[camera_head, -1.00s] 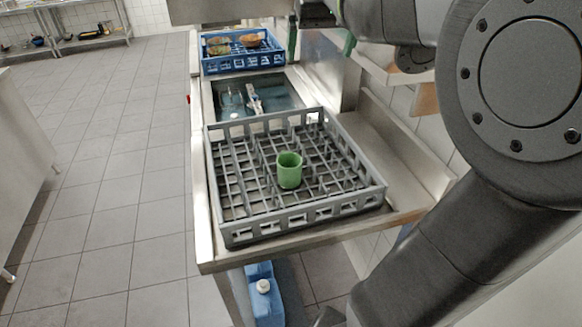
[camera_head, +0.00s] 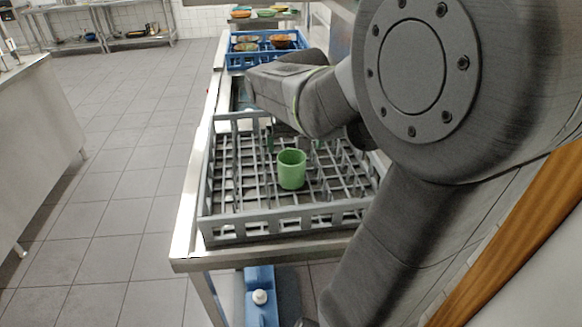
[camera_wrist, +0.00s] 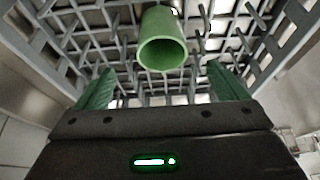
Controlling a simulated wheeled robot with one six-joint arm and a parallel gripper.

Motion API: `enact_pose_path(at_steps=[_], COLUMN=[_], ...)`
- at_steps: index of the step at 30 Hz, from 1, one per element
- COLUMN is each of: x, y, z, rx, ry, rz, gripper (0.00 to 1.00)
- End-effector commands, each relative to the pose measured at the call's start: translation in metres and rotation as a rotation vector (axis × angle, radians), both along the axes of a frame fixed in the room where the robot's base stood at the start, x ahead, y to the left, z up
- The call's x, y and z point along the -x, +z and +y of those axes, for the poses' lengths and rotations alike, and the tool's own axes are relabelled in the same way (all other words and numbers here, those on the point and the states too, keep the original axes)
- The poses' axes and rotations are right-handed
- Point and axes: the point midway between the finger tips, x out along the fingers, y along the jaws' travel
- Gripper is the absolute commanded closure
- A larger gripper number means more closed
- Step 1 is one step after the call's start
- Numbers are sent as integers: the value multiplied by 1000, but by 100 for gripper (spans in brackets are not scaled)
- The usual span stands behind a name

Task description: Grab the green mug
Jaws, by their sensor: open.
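The green mug (camera_head: 291,169) stands upright in the grey dish rack (camera_head: 226,229), near its middle. In the wrist view the mug (camera_wrist: 163,42) shows at the top centre, its round opening facing the camera. My gripper (camera_wrist: 152,88) is open, with one green finger at each side. The mug appears ahead of the fingers and between their lines, and nothing is held. In the head view my gripper (camera_head: 293,143) is just behind the mug, partly hidden by my arm. No handle of the mug can be made out.
The rack stands on a steel counter (camera_head: 186,236); its dividers and raised rim surround the mug. A blue crate (camera_head: 237,61) with bowls stands farther back. A blue canister (camera_head: 260,300) is below the counter. Open tiled floor (camera_head: 130,190) lies to the left.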

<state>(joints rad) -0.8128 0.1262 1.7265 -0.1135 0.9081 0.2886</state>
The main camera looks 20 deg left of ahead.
Motion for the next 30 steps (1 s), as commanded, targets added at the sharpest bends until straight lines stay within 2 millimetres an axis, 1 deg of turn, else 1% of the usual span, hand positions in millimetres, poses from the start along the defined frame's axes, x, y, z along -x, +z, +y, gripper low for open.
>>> enact_pose_path(at_steps=[1, 3, 6, 9, 17, 25, 30], x=[-3, -8, -14, -19, -24, -35, -39], y=[-11, -24, -42, -54, -68, -99, -109], z=[2, 5, 9, 12, 17, 26, 29], rx=[5, 6, 4, 4, 2, 3, 1], ry=[-1, 0, 1, 1, 2, 1, 1], rz=[4, 5, 4, 2, 1, 4, 2], gripper=[7, 7, 7, 7, 7, 7, 7])
